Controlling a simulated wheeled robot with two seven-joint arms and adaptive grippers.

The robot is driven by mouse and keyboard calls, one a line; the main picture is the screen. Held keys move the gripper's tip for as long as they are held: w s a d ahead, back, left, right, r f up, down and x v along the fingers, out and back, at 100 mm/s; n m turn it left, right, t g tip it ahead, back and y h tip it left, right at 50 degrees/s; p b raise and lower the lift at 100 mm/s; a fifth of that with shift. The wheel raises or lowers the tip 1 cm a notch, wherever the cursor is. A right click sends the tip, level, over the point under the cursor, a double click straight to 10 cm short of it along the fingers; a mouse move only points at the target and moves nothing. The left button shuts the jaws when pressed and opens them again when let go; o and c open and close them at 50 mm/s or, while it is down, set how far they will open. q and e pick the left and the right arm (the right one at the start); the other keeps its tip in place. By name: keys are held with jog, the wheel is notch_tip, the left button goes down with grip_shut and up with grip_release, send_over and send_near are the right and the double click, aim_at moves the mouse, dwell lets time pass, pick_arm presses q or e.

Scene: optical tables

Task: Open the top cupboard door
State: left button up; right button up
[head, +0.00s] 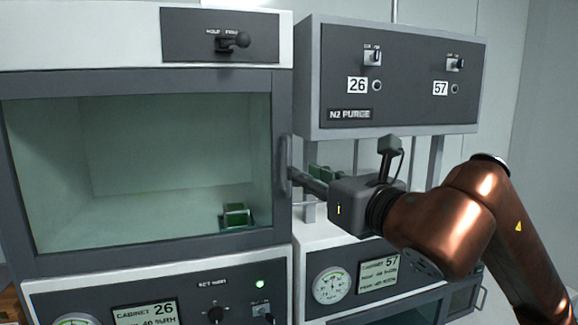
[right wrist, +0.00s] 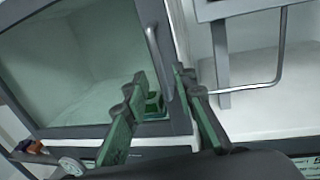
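The upper cabinet has a glass door (head: 140,262) in a grey frame, and it looks shut. Its vertical bar handle (head: 284,165) is on the door's right side; the handle (right wrist: 152,45) also shows in the right wrist view. My right gripper (head: 300,180) is at the handle, reaching in from the right. In the right wrist view its two green-padded fingers (right wrist: 160,75) are apart, with the lower part of the handle seen between them. Whether either finger touches the handle cannot be told. My left gripper is not in view.
A grey N2 PURGE box (head: 400,85) with knobs hangs at the right, above my right gripper. Panels with gauges (head: 332,285) lie below. A green object (head: 236,214) stands inside the cabinet, behind the glass. A black latch knob (head: 238,40) is above the door.

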aim_at(289, 190)
jog(key=p+x, duration=0.2)
jog(key=x, duration=0.5)
jog(key=shift+w+a+f, duration=0.1)
jog(key=shift+a, duration=0.05)
grip_shut()
dwell(0.5)
